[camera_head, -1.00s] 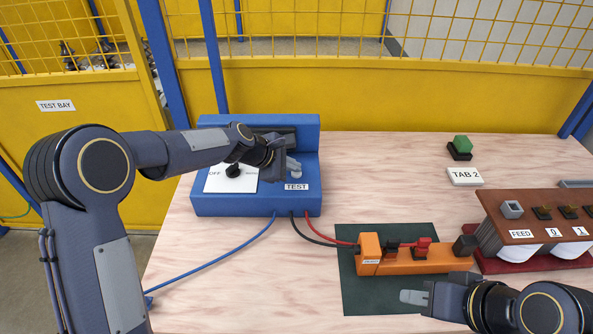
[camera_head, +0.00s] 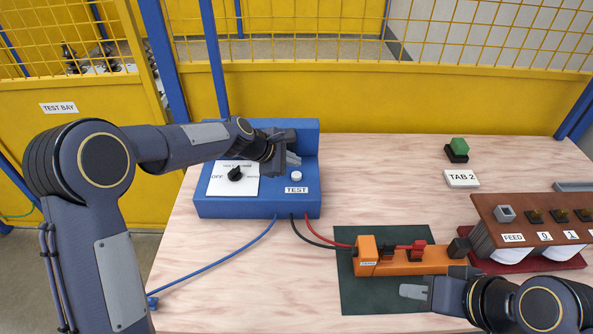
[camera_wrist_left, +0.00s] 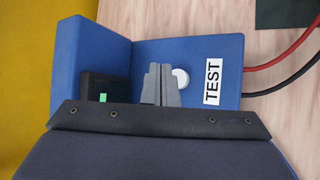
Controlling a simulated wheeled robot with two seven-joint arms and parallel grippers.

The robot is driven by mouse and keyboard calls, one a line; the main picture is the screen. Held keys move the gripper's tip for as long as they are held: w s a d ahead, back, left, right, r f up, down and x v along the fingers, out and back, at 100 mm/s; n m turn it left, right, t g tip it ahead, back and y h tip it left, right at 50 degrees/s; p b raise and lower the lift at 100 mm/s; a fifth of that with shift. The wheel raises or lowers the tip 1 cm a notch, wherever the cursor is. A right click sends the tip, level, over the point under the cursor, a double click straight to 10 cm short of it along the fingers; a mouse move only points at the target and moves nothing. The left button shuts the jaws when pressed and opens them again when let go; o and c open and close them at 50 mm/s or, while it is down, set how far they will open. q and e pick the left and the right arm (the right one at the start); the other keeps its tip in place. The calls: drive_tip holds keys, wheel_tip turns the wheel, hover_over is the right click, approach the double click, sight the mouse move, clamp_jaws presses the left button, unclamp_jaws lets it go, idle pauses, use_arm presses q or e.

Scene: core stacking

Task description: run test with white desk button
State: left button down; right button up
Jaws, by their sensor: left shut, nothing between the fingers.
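My left gripper (camera_head: 292,160) is shut and empty, just behind and above the button. In the left wrist view the closed fingertips (camera_wrist_left: 160,70) lie right beside the white button (camera_wrist_left: 181,78); whether they touch it I cannot tell. A black knob (camera_head: 235,174) is on a white plate on the box's left. My right gripper (camera_head: 420,291) is at the lower right, over the mat's edge; its finger gap is not clear.
An orange block (camera_head: 410,265) with black and red clips sits on a dark green mat (camera_head: 375,297), wired to the box.

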sight(293, 176)
use_arm(q)
wheel_tip(293, 176, up, 4)
drive_tip(key=shift+f+p, duration=0.2)
drive_tip(key=shift+p, duration=1.05)
drive_tip(key=shift+f, duration=0.1)
drive_tip(key=s+a+r+m+y, duration=0.1)
drive_tip(key=s+a+r+m, duration=0.2)
drive_tip(key=s+a+r, duration=0.3)
drive_tip(key=s+a+r+m, duration=0.3)
drive_tip(key=s+a+r, duration=0.1)
drive_tip(key=s+a, duration=0.4)
drive_tip(key=s+a+f+m+y, duration=0.1)
drive_tip(key=s+a+m, duration=0.1)
drive_tip(key=s, duration=0.6)
drive_tip(key=s+a+f+m, duration=0.1)
drive_tip(key=s+f+m, duration=0.1)
drive_tip(key=s, duration=0.5)
drive_tip(key=s+a+f+m+y, duration=0.1)
drive_tip(key=s+m, duration=0.3)
drive_tip(key=s, duration=0.4)
drive_tip(key=shift+s+a+f+m+y, duration=0.3)
drive_tip(key=shift+a+f, duration=0.2)
drive_tip(key=shift+a, duration=0.3)
